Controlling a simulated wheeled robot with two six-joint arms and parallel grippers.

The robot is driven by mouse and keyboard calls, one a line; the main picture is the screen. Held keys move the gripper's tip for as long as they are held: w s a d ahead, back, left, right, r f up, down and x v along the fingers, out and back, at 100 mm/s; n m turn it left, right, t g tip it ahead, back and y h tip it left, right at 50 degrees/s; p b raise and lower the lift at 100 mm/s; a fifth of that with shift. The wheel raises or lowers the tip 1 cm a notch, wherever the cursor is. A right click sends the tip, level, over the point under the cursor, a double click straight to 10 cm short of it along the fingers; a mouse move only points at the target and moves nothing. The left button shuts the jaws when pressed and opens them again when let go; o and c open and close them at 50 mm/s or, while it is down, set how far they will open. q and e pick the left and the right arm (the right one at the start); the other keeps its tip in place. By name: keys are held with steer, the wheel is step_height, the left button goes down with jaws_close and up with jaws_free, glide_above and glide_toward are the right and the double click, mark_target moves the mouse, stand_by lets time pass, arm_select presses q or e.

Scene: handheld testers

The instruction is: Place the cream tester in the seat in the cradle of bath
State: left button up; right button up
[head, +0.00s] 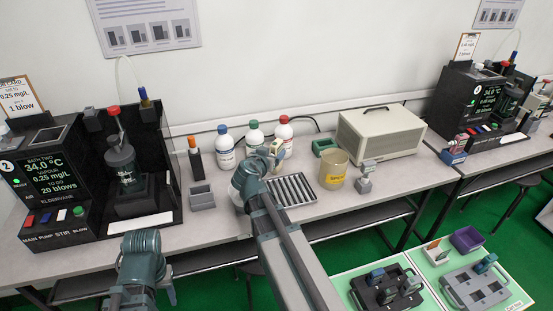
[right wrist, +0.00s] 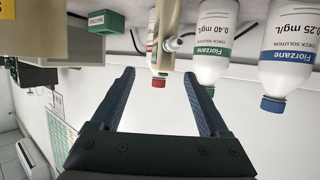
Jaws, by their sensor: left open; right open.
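A small cream object that looks like the cream tester (head: 278,153) stands behind the grey slatted tray, just beyond my right gripper (head: 270,158). In the right wrist view a narrow cream shape (right wrist: 166,48) shows between and beyond the open fingers of my right gripper (right wrist: 160,78), with a gap around it. Nothing is held. My left gripper (head: 142,268) is low at the left, in front of the bench; its fingers are hardly visible. The bath station (head: 125,170) stands at the left. A grey block with a recess (head: 202,195) beside it may be the cradle.
Three capped bottles (head: 225,148) stand behind the right gripper. The slatted tray (head: 291,190), a yellowish beaker (head: 334,168) and a beige case (head: 381,134) are to the right. An orange-topped stand (head: 194,158) is left. Lower trays (head: 384,287) stand at bottom right.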

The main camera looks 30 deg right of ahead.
mark_target(274, 147)
steer(key=shift+w+r+b+x, duration=0.15)
steer(key=shift+b+x, duration=0.2)
steer(key=shift+x, duration=0.95)
steer(key=shift+w+r+b+x, duration=0.1)
steer(key=shift+b+x, duration=0.2)
steer(key=shift+x, duration=1.05)
steer(key=shift+a, duration=0.15)
jaws_close()
